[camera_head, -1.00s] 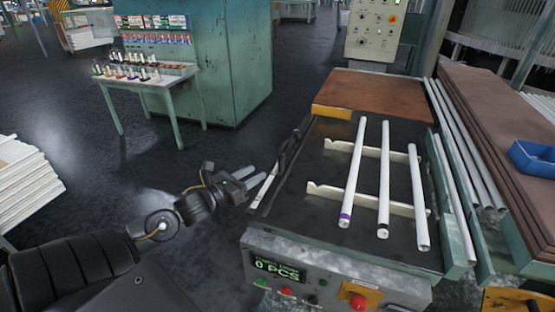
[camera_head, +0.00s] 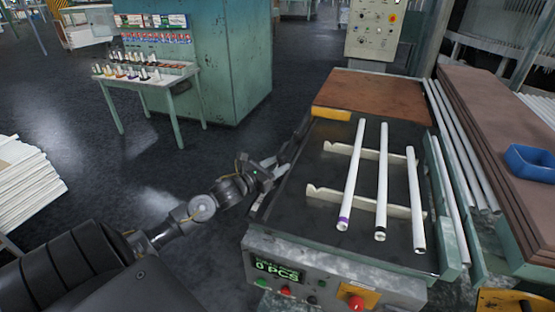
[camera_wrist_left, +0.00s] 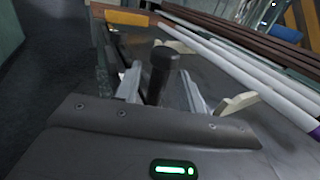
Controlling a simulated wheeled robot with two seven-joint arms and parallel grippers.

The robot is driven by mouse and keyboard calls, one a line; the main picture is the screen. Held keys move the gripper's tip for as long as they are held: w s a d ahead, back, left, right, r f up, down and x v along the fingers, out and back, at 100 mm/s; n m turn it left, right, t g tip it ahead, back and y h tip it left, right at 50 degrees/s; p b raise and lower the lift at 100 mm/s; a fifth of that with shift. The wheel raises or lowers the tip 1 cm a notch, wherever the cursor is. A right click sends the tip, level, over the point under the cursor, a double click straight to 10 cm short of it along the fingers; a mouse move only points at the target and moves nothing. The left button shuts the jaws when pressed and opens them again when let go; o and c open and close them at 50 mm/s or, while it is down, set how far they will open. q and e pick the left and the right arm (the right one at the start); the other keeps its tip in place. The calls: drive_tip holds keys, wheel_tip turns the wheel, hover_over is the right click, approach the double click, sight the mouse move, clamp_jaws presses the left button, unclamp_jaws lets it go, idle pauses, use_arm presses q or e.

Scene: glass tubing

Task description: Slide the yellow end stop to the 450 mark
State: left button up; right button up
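The yellow end stop (camera_head: 331,113) is a short bar at the far left of the black tube bed, against the brown board; it also shows in the left wrist view (camera_wrist_left: 126,17). No 450 mark is readable in these frames. My left gripper (camera_head: 277,168) is at the left edge of the bed, well nearer than the end stop. In the left wrist view its two metal fingers (camera_wrist_left: 162,88) are apart, with an upright black knob (camera_wrist_left: 164,62) between them. Gaps show on both sides of the knob. My right gripper is out of view.
Three white glass tubes (camera_head: 381,180) lie on two pale notched rails (camera_head: 342,195) across the bed. A front panel (camera_head: 325,280) has a display reading 0 PCS and buttons. A blue bin (camera_head: 532,160) stands on brown boards at the right.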

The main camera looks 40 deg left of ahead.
use_arm(q)
drive_tip(key=shift+w+d, duration=0.15)
drive_tip(key=shift+w, duration=0.65)
drive_tip(key=shift+c, duration=0.2)
clamp_jaws()
